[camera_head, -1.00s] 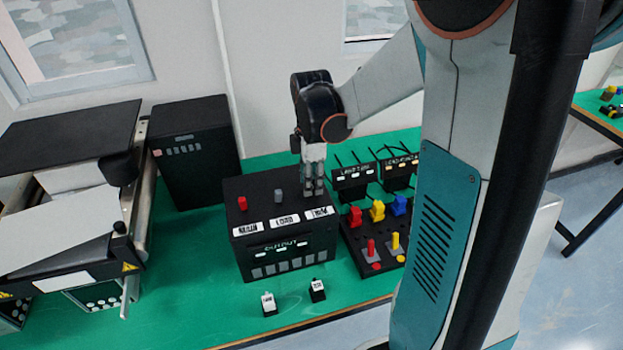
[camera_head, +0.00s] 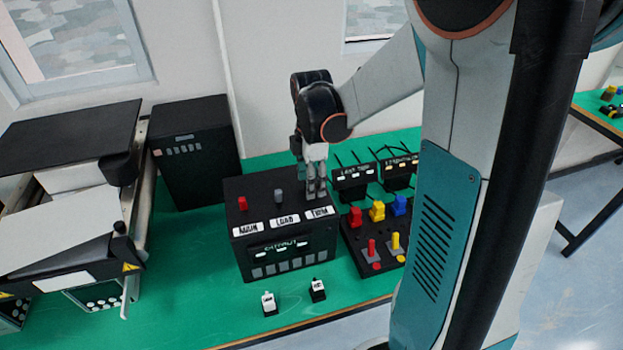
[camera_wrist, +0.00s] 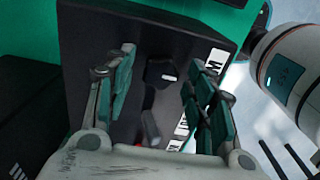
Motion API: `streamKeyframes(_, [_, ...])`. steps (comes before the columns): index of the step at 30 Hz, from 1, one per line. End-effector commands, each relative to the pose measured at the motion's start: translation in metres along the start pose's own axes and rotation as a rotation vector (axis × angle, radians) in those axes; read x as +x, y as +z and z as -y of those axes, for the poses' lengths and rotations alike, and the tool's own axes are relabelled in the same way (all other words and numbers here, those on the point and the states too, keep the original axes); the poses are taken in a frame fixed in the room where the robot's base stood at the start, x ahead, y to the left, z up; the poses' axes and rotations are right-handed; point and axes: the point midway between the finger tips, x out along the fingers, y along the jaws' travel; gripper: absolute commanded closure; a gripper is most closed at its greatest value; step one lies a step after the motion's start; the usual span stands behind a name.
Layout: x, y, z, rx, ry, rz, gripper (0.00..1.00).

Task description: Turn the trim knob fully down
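The trim knob (camera_wrist: 160,73) is a black knob with a small white mark, on top of the black control box (camera_head: 290,262). In the wrist view it lies between the spread fingers of my gripper (camera_wrist: 158,92), with a gap on both sides. In the head view my gripper (camera_head: 316,188) points down at the box's right end, beside a white label (camera_head: 319,212), and its fingers hide the knob. I cannot tell how far the fingertips reach down beside the knob.
A panel of coloured switches (camera_head: 377,211) stands close on the right. Two small blocks (camera_head: 269,304) lie in front. A black cabinet (camera_head: 197,155) stands behind left.

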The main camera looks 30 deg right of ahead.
Motion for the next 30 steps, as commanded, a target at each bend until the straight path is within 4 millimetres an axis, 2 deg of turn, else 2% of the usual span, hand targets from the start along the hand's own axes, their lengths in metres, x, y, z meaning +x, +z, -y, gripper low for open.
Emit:
streamKeyframes(11, [-0.005,0.000,0.000,0.001,0.000,0.000,0.49])
streamKeyframes(14, [-0.017,0.000,0.000,0.001,0.000,0.000,0.49])
streamKeyframes(24, [-0.082,0.000,0.000,0.001,0.000,0.000,0.49])
streamKeyframes(30, [-0.109,0.000,0.000,0.000,0.000,0.000,0.49])
